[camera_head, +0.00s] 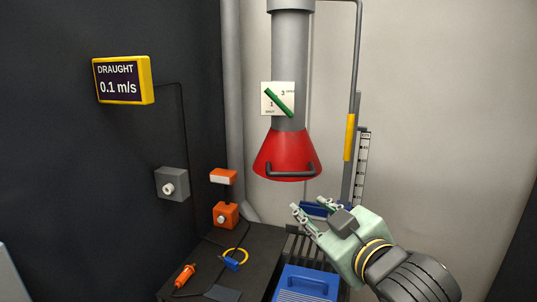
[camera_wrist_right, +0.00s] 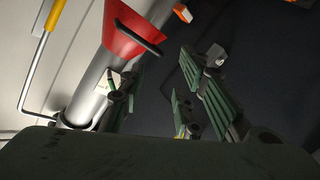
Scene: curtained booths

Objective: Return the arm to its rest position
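My right gripper (camera_head: 312,210) comes in from the lower right in the head view, below and to the right of the red hood (camera_head: 287,155) with its dark handle. It does not touch the hood. In the right wrist view the right gripper's green fingers (camera_wrist_right: 155,100) stand apart with nothing between them. The red hood (camera_wrist_right: 132,30) shows there past the fingers, at the top. My left gripper is not in the head view.
A grey pipe (camera_head: 290,50) carries a dial plate (camera_head: 278,99). A draught display (camera_head: 122,80) hangs on the dark left wall. The pale wall at right is bare.

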